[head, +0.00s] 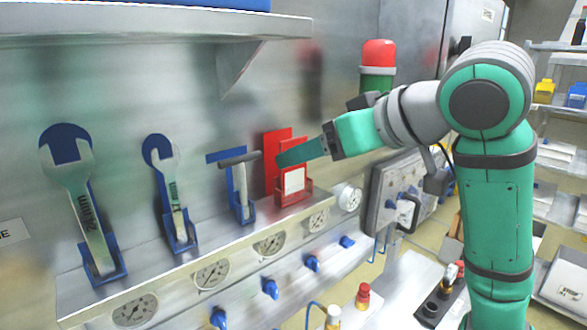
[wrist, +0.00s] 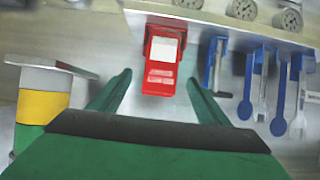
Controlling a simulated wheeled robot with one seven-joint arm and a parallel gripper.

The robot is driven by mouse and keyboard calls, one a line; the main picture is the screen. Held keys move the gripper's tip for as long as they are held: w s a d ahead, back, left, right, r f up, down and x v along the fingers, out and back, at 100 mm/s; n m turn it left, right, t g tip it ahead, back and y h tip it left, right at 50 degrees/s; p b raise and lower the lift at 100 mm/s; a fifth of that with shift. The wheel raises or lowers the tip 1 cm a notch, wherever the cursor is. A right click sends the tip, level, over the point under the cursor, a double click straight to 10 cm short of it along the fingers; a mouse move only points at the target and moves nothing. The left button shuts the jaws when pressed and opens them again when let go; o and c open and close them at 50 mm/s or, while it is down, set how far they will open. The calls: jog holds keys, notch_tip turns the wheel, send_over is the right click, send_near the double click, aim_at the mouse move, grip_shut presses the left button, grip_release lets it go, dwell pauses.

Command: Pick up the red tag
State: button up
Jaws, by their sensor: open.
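The red tag (head: 292,180) has a white label and stands upright in a red holder (head: 272,160) on the panel's ledge. In the wrist view the red tag (wrist: 162,50) is ahead, roughly centred between the fingers. My gripper (head: 282,156) is at the upper part of the tag in the head view, and one finger hides part of it. In the wrist view my gripper (wrist: 160,78) is open, with a finger on each side and clear gaps to the red pieces. I cannot tell how deep the fingertips reach.
A T-handled tool (head: 240,180) in a blue holder stands just left of the tag. Two wrenches (head: 172,195) stand farther left. Gauges (head: 270,243) and blue knobs line the front below. A red-topped green beacon (head: 378,65) is behind my arm. A shelf (head: 150,25) overhangs at upper left.

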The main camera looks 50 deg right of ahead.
aim_at(294, 169)
jog(key=shift+r+x, duration=0.15)
jog(key=shift+x, duration=1.2)
jog(key=shift+r+x, duration=0.15)
jog(key=shift+x, duration=1.25)
jog(key=shift+w, duration=0.1)
jog(key=c, duration=1.1)
